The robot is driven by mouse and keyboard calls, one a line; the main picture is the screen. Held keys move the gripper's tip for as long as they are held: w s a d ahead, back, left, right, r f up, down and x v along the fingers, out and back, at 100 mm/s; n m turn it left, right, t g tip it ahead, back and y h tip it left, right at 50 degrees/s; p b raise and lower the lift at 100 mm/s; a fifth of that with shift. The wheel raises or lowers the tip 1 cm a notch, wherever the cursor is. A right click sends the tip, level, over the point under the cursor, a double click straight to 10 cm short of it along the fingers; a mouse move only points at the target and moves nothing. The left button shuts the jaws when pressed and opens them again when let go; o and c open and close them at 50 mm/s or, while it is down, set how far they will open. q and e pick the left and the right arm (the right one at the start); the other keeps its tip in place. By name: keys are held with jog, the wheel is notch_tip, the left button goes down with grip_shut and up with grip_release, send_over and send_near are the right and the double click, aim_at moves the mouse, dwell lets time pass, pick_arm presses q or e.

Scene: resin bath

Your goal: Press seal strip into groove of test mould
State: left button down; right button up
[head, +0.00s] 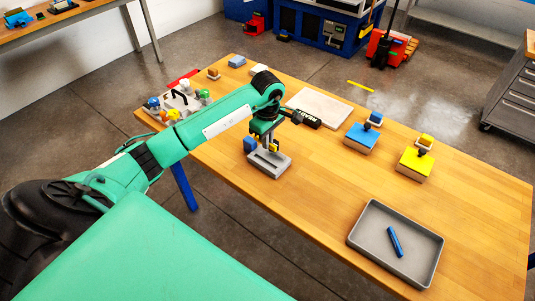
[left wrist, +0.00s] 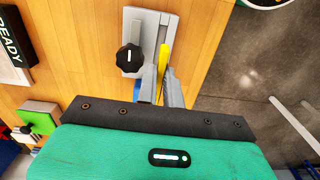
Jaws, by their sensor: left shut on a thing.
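My left gripper (head: 267,143) points down over a grey slotted block (head: 268,166), which looks like the test mould, near the middle of the table. In the left wrist view its fingers (left wrist: 160,86) are shut on a narrow yellow strip (left wrist: 164,58), which lies along the grey block (left wrist: 150,20) there. I cannot tell whether the strip is seated in a groove. A blue piece (head: 249,145) shows beside the gripper. My right gripper is not in view.
A grey tray (head: 364,221) with a blue stick (head: 395,242) lies at the front right. A blue block (head: 361,137) and a yellow block (head: 416,164), both with knobs, stand at the right. A pale board (head: 320,107) lies behind. The table between block and tray is clear.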

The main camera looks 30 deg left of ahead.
pick_arm(q)
send_over(267, 165)
jog(key=f, duration=0.2)
jog(key=f+p, duration=0.1)
jog(key=f, duration=0.1)
jog(key=shift+w+a+f, duration=0.1)
jog(key=shift+w+a, duration=0.05)
jog(key=shift+w, duration=0.25)
notch_tip(267, 165, down, 4)
jog(key=shift+f+p, duration=0.2)
jog(key=shift+p, duration=0.45)
jog(key=shift+s+f, duration=0.1)
jog(key=shift+f, duration=0.05)
